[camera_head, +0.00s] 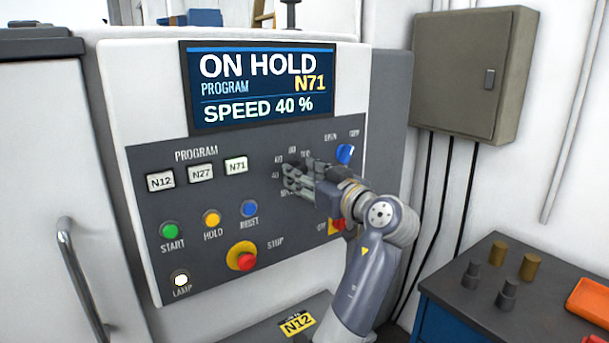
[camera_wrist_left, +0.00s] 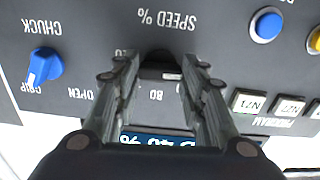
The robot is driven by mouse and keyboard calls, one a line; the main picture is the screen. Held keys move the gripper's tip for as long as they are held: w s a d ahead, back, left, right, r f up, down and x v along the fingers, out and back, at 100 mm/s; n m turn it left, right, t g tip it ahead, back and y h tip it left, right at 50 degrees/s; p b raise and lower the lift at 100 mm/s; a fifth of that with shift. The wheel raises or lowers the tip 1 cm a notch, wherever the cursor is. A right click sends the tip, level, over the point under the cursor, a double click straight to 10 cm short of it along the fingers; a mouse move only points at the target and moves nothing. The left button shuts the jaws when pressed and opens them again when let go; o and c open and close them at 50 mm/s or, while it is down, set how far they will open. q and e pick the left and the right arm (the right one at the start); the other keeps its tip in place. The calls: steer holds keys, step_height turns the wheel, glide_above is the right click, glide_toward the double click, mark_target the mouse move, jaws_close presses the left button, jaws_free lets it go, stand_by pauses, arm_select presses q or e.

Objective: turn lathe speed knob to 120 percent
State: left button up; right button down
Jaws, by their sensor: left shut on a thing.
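The lathe's dark speed knob (camera_wrist_left: 160,72) sits on the grey panel (camera_head: 210,275) below the upside-down "SPEED %" label in the left wrist view. My left gripper (camera_wrist_left: 160,66) is shut on it, with one finger on each side. In the head view my left gripper (camera_head: 290,180) reaches the panel from the right and hides the knob. The screen (camera_head: 258,86) reads "ON HOLD", "PROGRAM N71" and "SPEED 40 %". The knob's pointer cannot be made out. My right gripper is not in view.
A blue chuck knob (camera_head: 345,153) is close above my gripper. A red and yellow switch (camera_head: 337,225) is just below it, partly covered by my arm. Program buttons (camera_head: 200,173) and the stop button (camera_head: 243,257) lie left. A blue bench (camera_head: 455,300) stands right.

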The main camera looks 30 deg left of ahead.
arm_select(q)
steer(key=m+p, duration=0.1)
steer(key=m, duration=0.3)
steer(key=m+p, duration=0.1)
steer(key=m, duration=0.3)
steer(key=shift+r+m+p, duration=0.2)
steer(key=shift+m+p, duration=0.2)
steer(key=m+p, duration=0.1)
steer(key=m, duration=0.1)
steer(key=shift+m+p, duration=0.35)
steer(key=shift+m, duration=0.05)
steer(key=m+p, duration=0.3)
steer(key=shift+r+m, duration=0.1)
steer(key=shift+m, duration=0.2)
steer(key=m+p, duration=0.6)
steer(key=shift+w, duration=0.1)
steer(key=shift+m+p, duration=0.75)
steer(key=shift+m, duration=0.25)
steer(key=m, duration=1)
steer(key=f+m, duration=0.1)
steer(key=m, duration=0.4)
steer(key=shift+p, duration=0.35)
steer(key=shift+m, duration=0.4)
